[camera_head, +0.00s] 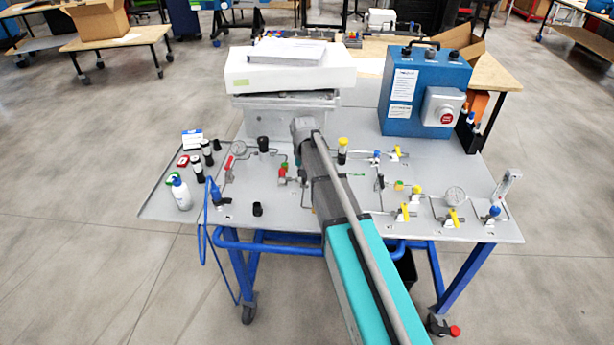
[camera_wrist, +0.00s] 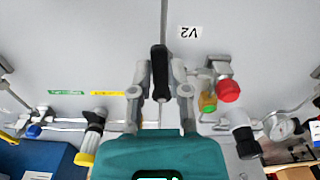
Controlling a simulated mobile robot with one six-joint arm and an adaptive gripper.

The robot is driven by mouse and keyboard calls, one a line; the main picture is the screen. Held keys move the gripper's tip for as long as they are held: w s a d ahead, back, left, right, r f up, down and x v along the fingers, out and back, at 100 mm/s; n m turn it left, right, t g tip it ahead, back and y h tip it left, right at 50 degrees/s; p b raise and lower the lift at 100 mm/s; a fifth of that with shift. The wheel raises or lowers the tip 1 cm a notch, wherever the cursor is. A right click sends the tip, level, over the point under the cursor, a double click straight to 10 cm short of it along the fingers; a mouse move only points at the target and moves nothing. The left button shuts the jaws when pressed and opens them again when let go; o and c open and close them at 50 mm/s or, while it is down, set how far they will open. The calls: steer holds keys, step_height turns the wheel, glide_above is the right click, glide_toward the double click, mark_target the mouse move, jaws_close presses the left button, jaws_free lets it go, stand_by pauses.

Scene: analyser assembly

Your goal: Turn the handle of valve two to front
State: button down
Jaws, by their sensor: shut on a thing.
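In the wrist view, the valve handle (camera_wrist: 159,60) is a black lever standing between the fingers of my gripper (camera_wrist: 160,78). It points up the picture, in line with a thin grey pipe above it. The fingers are shut on it from both sides. A label reading V2 (camera_wrist: 189,32) lies upside down on the grey panel, just right of the handle's upper end. The valve body is hidden behind the fingers and the teal gripper housing. In the head view, my arm covers the gripper and the handle.
Close on the right in the wrist view are a red knob (camera_wrist: 229,91) and a green-yellow fitting (camera_wrist: 208,103). A yellow-handled valve (camera_wrist: 92,135) is at lower left. On the bench (camera_head: 200,214) stand a blue box (camera_head: 428,85), a white unit (camera_head: 288,75) and a bottle (camera_head: 181,194).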

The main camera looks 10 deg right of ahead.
steer(key=shift+a+m, duration=0.2)
steer(key=shift+m, duration=0.2)
steer(key=c, duration=0.6)
jaws_free()
steer(key=shift+d+n, duration=0.15)
steer(key=shift+n, duration=0.15)
